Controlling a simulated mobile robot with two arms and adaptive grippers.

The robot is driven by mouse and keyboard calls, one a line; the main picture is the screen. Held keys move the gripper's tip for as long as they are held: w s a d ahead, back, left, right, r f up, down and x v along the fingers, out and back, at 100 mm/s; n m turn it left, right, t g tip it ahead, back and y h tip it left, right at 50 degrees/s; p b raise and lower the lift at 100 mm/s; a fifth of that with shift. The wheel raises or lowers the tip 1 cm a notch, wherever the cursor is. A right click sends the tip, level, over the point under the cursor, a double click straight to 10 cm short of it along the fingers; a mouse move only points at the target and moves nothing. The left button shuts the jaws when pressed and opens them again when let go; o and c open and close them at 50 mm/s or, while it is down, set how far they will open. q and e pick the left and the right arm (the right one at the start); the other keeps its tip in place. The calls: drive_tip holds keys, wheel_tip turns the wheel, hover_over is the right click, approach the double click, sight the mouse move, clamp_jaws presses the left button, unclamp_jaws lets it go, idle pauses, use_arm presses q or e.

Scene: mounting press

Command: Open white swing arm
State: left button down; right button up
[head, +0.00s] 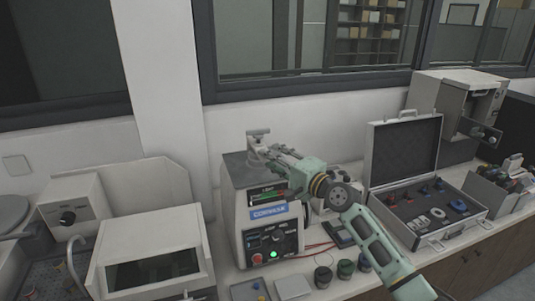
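The mounting press (235,205) stands on the counter near the middle of the head view, with a blue label, a lit green button and a red button on its front. The white swing arm (258,133) is on top of the press, and only its upper end shows clearly. My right gripper (262,153) reaches in from the right over the press top, with its fingers right at the swing arm. Whether the fingers touch or grip it is too small to tell, and the gripper hides the lower part of the swing arm. My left gripper is not in view.
An open case (462,236) with small parts stands right of the press. Several small jars (323,277) and a tray (250,290) lie in front. A white machine with a dark window (150,270) stands to the left. A wall and window are behind.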

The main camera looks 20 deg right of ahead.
sight(259, 146)
drive_tip(key=x, duration=0.2)
drive_tip(key=shift+w+a+f, duration=0.1)
drive_tip(key=shift+w, duration=0.15)
drive_tip(key=shift+w+a, duration=0.1)
drive_tip(key=shift+w, duration=0.15)
drive_tip(key=shift+s, duration=0.15)
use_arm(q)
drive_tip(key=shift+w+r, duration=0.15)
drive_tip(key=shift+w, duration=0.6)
use_arm(e)
clamp_jaws()
drive_tip(key=shift+f, duration=0.1)
